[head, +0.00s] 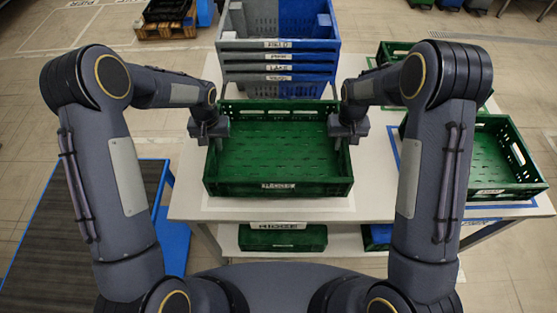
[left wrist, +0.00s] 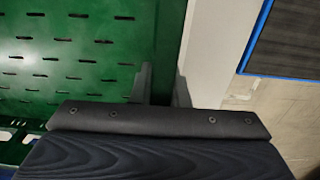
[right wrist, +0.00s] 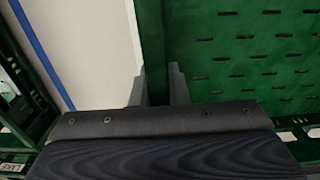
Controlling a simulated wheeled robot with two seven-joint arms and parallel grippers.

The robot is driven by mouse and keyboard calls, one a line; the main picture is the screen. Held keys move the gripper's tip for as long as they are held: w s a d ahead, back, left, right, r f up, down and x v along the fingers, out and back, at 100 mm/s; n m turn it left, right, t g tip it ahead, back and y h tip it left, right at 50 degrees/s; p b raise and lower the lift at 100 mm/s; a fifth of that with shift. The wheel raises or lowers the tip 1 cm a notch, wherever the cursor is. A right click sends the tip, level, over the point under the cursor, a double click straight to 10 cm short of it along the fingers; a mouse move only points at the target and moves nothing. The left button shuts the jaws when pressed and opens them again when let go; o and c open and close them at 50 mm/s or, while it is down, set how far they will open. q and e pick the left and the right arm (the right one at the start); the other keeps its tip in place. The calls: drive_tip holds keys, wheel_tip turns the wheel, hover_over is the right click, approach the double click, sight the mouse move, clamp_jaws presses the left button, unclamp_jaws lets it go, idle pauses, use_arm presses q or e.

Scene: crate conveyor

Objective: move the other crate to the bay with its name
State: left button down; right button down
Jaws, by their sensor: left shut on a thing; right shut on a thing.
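An empty green crate (head: 236,188) is in the middle of the white table, inside a pale outlined area. A small label on its front wall is too small to read surely. My left gripper (head: 216,134) is shut on its left wall, and the jaws straddle that wall in the left wrist view (left wrist: 162,82). My right gripper (head: 343,134) is shut on its right wall, also seen in the right wrist view (right wrist: 158,82). The crate looks level; I cannot tell whether it touches the table. Another green crate (head: 503,192) stands to the right in a blue outline.
A stack of grey and blue crates (head: 279,58) with labels stands right behind the held crate. A further green crate (head: 390,48) is at the back right. A labelled green crate (head: 283,242) sits on the lower shelf. A dark blue-edged platform (head: 88,220) lies left.

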use_arm(q)
drive_tip(key=shift+w+f, duration=0.1)
drive_tip(key=shift+w, duration=0.05)
use_arm(e)
drive_tip(key=shift+w+f, duration=0.15)
